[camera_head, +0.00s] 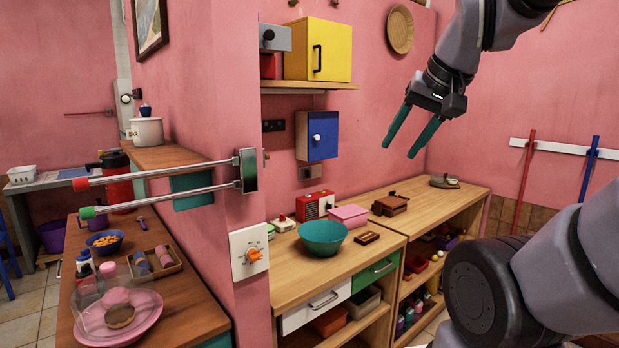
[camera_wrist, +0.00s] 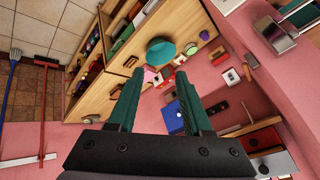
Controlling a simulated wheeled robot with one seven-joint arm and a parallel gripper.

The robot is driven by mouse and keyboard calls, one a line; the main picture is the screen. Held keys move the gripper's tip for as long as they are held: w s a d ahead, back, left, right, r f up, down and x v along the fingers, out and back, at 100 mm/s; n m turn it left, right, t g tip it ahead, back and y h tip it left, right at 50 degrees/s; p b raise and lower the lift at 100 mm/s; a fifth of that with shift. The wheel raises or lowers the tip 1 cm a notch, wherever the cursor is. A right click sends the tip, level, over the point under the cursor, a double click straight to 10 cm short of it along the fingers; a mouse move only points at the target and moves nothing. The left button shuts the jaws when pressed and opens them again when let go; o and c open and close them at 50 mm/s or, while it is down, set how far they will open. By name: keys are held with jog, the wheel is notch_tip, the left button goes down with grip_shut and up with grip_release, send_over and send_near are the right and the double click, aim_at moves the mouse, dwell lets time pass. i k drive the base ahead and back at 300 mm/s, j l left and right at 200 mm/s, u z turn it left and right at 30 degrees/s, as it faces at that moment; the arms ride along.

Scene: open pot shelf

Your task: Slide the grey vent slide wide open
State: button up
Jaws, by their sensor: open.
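A blue box (camera_head: 322,135) with a knob hangs above the plate. Below are a red radio (camera_head: 315,204), a pink box (camera_head: 348,215) and a teal bowl (camera_head: 323,237) on the wooden counter. A yellow cabinet (camera_head: 318,49) stands on the upper shelf. Metal rails (camera_head: 165,188) jut out at left.

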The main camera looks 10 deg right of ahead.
aim_at(307, 173)
jog(key=i+l+u, duration=0.1)
jog(key=l, duration=0.25)
jog(key=i+l+u, duration=0.15)
jog(key=l, duration=0.2)
jog(key=i+l+u, duration=0.1)
jog(key=l, duration=0.3)
jog(key=i+l+u, duration=0.1)
jog(key=l, duration=0.25)
jog(key=i, duration=0.1)
